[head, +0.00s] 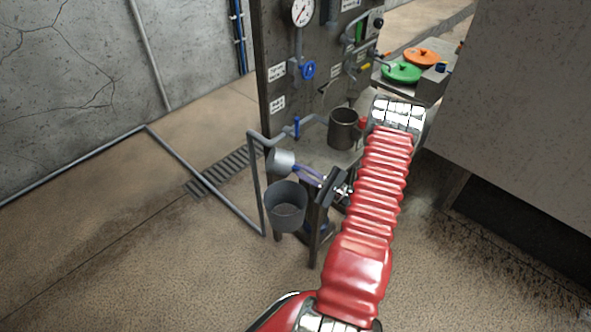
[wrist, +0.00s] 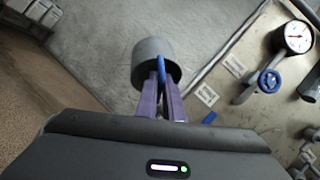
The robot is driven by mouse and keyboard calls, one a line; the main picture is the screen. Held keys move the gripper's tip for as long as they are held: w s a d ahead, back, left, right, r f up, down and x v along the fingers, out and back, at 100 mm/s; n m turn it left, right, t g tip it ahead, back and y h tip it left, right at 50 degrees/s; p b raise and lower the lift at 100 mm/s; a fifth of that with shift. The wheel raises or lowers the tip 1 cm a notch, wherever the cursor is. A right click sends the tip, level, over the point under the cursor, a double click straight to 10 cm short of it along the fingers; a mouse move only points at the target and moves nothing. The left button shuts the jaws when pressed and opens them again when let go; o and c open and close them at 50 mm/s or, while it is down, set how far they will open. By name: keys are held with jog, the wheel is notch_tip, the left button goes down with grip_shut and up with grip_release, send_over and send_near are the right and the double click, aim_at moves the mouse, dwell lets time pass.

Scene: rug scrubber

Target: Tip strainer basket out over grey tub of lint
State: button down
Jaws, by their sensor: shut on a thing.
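The strainer basket (head: 279,161) is a small light-grey cylinder. It also shows in the wrist view (wrist: 150,50), with a blue handle (wrist: 161,66) between my purple fingers. My gripper (head: 297,168) is shut on this handle and holds the basket in the air. The basket looks tilted; I cannot see its inside or whether it holds lint. The grey tub (head: 273,215) is just below the basket in the head view, with its open top up and grey matter inside. I cannot tell whether the basket is directly over it.
A panel (head: 275,60) with a gauge (head: 302,12) and blue valve wheel (head: 308,70) stands behind. A dark metal pot (head: 343,130) is right of the basket. A grey pipe (head: 254,180) runs close left of the tub.

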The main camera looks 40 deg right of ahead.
aim_at(284, 156)
jog(key=shift+r, duration=0.1)
dwell(0.3)
jog(key=shift+w+a+r+n+g+h, duration=0.1)
jog(key=shift+r+n+g+h, duration=0.3)
jog(key=shift+g, duration=0.5)
jog(key=shift+r+n+g+h, duration=0.2)
jog(key=shift+r+n+g, duration=0.25)
jog(key=shift+g, duration=0.45)
jog(key=shift+w+a+r+n+g+h, duration=0.1)
jog(key=shift+r+n+g+h, duration=0.2)
jog(key=shift+n+g, duration=0.45)
jog(key=shift+a+r+n+g+h, duration=0.1)
jog(key=shift+r+n+g+h, duration=0.3)
jog(key=shift+g, duration=0.4)
jog(key=shift+d+r+n+g+h, duration=0.1)
jog(key=shift+r+g+h, duration=0.15)
jog(key=shift+g+h, duration=0.45)
jog(key=shift+a+r+n+g+h, duration=0.1)
jog(key=shift+r+n+g+h, duration=0.15)
jog(key=shift+g, duration=0.7)
